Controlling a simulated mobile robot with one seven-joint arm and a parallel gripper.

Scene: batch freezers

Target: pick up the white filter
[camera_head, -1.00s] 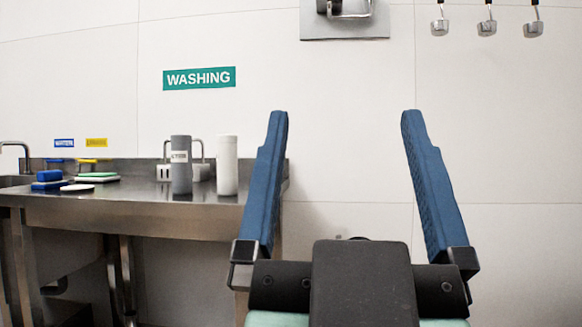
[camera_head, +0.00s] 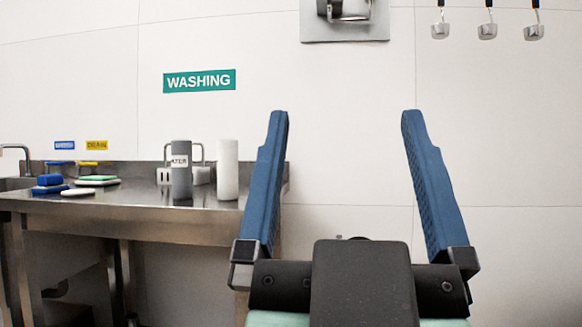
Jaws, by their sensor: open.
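A plain white cylinder (camera_head: 228,170), which looks like the white filter, stands upright on the steel table (camera_head: 130,212) near its right end. A grey cylinder (camera_head: 181,185) with a partly readable white label stands just left of it. My gripper (camera_head: 344,112) is open and empty, with its two long blue fingers pointing up and wide apart. It is in the foreground, to the right of the white cylinder, and only wall shows between the fingers. The left finger appears near the cylinder in the picture but overlaps only the table's right end.
A small rack (camera_head: 200,175) stands behind the cylinders. Blue sponges (camera_head: 49,184), a green-and-white pad (camera_head: 97,180) and a white disc (camera_head: 78,192) lie at the table's left, near a sink tap (camera_head: 14,147). A wall fixture (camera_head: 345,18) hangs above.

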